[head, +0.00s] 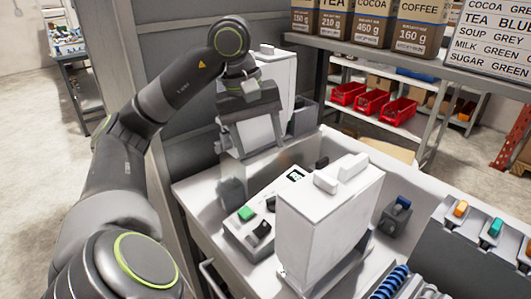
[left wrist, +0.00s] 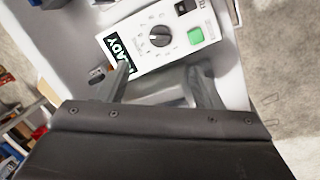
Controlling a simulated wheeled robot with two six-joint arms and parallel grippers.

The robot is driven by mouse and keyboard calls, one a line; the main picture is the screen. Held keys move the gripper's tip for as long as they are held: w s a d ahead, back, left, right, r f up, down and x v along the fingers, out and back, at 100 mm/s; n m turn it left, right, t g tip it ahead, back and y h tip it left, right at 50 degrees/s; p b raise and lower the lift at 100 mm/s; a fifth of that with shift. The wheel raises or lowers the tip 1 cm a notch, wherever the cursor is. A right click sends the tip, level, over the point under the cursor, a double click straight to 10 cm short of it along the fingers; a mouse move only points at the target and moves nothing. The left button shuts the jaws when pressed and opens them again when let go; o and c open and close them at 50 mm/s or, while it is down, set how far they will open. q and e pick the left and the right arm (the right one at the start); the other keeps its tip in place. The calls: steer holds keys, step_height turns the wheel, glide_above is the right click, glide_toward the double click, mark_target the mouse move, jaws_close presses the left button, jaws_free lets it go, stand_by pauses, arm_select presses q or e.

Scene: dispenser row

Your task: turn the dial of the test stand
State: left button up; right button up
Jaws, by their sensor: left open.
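The test stand (head: 240,232) is a low white box on the bench in the head view, partly hidden by a tall white dispenser. Its dial (left wrist: 160,36) is a dark round knob on a scale in the left wrist view. Next to it are a green button (left wrist: 196,37), a black switch (left wrist: 186,6) and a display reading READY (left wrist: 120,55). My left gripper (left wrist: 164,82) is open, its two fingers apart below the dial in that view; nothing shows between them. In the head view my left gripper (head: 250,150) hangs behind the stand. My right gripper is not in view.
The tall white dispenser (head: 325,225) stands close beside the test stand. Another white dispenser (head: 272,80) is behind my left gripper. A dark rack with coloured levers (head: 490,235) and a blue coil (head: 392,280) lie at the right. A shelf holds red bins (head: 397,107).

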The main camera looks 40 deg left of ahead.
arm_select(q)
steer(key=shift+p+v, duration=0.55)
steer(key=shift+v, duration=0.95)
